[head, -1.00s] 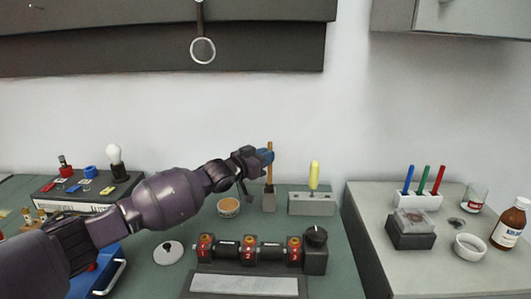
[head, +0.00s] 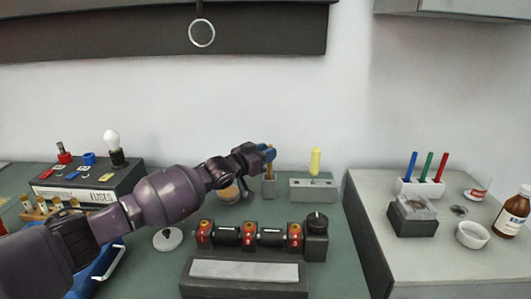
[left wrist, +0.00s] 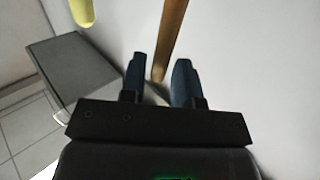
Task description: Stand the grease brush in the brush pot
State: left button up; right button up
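The grease brush (head: 270,168) shows as a thin brown wooden handle. It stands roughly upright in a small grey brush pot (head: 269,188) at the back of the green bench; its lower part is hidden inside. My left gripper (head: 268,153) is at the upper part of the handle. In the left wrist view the blue fingers of my left gripper (left wrist: 159,82) are apart, with the handle (left wrist: 168,40) between them and a gap on each side. My right gripper is in neither view.
A grey block with a yellow-handled tool (head: 315,162) stands right of the pot. A small round tub (head: 228,191) is to its left, partly behind my arm. A row of black and red rollers (head: 250,236) lies in front. A side bench (head: 365,205) is at right.

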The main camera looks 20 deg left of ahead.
pick_arm(q)
jog(key=shift+o, duration=1.2)
jog(key=shift+s, duration=0.1)
jog(key=shift+s+a, duration=0.15)
jog(key=shift+s, duration=0.05)
jog(key=p+v, duration=0.1)
jog(key=v, duration=0.9)
jog(key=shift+p, duration=0.3)
